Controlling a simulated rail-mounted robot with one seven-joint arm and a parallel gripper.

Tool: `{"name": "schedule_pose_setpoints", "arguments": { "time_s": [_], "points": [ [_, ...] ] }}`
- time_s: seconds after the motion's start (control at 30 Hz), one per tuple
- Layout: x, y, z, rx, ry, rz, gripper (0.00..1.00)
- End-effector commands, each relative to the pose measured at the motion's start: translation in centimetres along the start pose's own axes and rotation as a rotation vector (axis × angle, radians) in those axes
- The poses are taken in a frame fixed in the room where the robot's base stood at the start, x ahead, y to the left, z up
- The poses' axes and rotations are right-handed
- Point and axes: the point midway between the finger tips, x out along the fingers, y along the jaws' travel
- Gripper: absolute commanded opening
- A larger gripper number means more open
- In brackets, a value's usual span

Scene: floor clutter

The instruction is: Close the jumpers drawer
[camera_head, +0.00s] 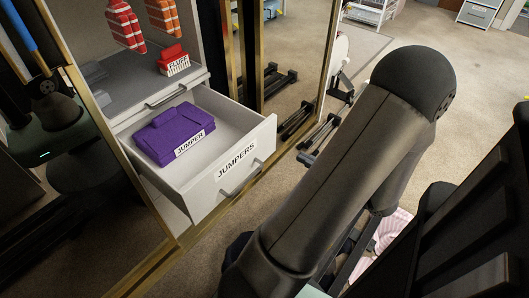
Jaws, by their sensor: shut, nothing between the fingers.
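The jumpers drawer (215,190) is pulled well open from the wardrobe in the head view. It is white, with the word JUMPERS and a bar handle (242,178) on its front. A folded purple jumper (174,133) with a JUMPER label lies inside it, at the left. The right part of the drawer floor is bare. My dark arm (345,175) crosses the picture to the right of the drawer front. I cannot make out my gripper; the arm's far end is hidden or out of the picture.
Above the drawer is a shut grey drawer or shelf (120,82) with a red FLUFFY-type labelled item (173,60) on it. Red and orange striped clothes hang above. Gold-framed mirror doors flank the opening. Pink striped cloth (392,228) lies on the floor behind my arm.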

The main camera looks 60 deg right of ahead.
Motion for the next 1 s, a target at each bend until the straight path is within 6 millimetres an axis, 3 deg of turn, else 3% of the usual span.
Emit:
{"name": "schedule_pose_setpoints", "arguments": {
  "time_s": [0.17,0.7,1.0],
  "points": [
    [0.4,-0.4,-0.3,0.005,-0.011,-0.027,0.00],
    [11.0,-0.6,-0.5,0.003,-0.009,-0.021,0.00],
    [13.4,-0.7,-0.2,0.004,-0.008,-0.025,0.00]
  ]
}}
